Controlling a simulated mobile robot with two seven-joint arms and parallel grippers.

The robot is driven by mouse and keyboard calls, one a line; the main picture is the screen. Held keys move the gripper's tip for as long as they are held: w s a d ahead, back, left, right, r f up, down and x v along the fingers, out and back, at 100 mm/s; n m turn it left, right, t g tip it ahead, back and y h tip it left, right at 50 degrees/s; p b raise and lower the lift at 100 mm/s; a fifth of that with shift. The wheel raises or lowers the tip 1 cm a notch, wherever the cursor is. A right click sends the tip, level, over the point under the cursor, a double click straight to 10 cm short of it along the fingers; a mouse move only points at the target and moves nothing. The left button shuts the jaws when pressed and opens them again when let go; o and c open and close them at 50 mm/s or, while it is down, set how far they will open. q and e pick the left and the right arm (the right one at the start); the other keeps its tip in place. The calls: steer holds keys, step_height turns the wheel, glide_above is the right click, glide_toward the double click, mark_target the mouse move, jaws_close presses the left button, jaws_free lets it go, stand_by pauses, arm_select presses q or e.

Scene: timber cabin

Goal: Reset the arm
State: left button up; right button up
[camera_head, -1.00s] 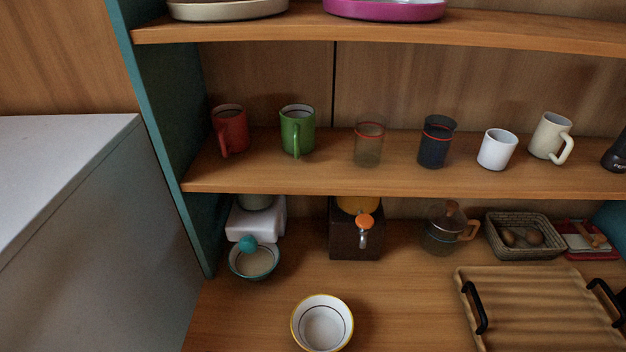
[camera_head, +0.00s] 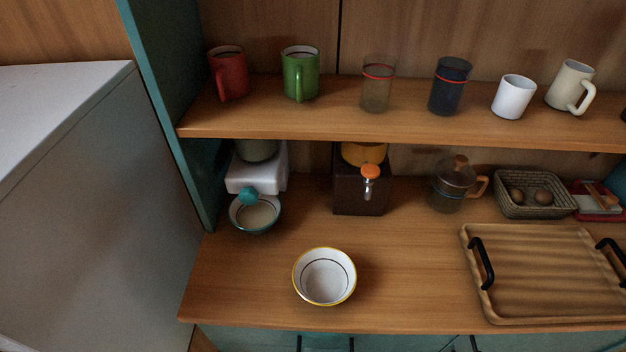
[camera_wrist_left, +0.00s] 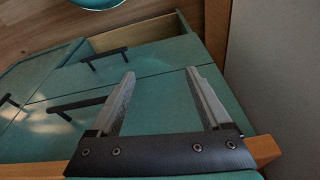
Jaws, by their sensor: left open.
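My left gripper (camera_wrist_left: 166,102) shows in the left wrist view with its two fingers spread apart and nothing between them. Behind it are green cabinet fronts (camera_wrist_left: 150,62) with black handles. Neither gripper shows in the head view, and my right gripper is in no view.
A teal-rimmed bowl (camera_head: 255,214) sits under a white dispenser (camera_head: 256,172). A dark dispenser (camera_head: 349,190), a glass pot (camera_head: 452,186), an egg basket (camera_head: 534,208) and a wooden tray (camera_head: 545,270) share the counter. Mugs and glasses line the shelf (camera_head: 330,122) above.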

arm_select(q)
steer(key=s+a+f+b, duration=0.1)
steer(key=s+f+b, duration=0.1)
steer(key=s+f, duration=0.3)
steer(key=s+a+f+g+b, duration=0.1)
steer(key=s+f, duration=0.5)
steer(key=f, duration=0.7)
steer(key=s+a+f+b, duration=0.1)
steer(key=s+f+b, duration=0.3)
steer(key=f, duration=0.5)
steer(key=shift+s+g, duration=0.3)
steer(key=shift+s, duration=0.95)
steer(key=shift+s+f, duration=0.1)
steer(key=shift+s, duration=0.05)
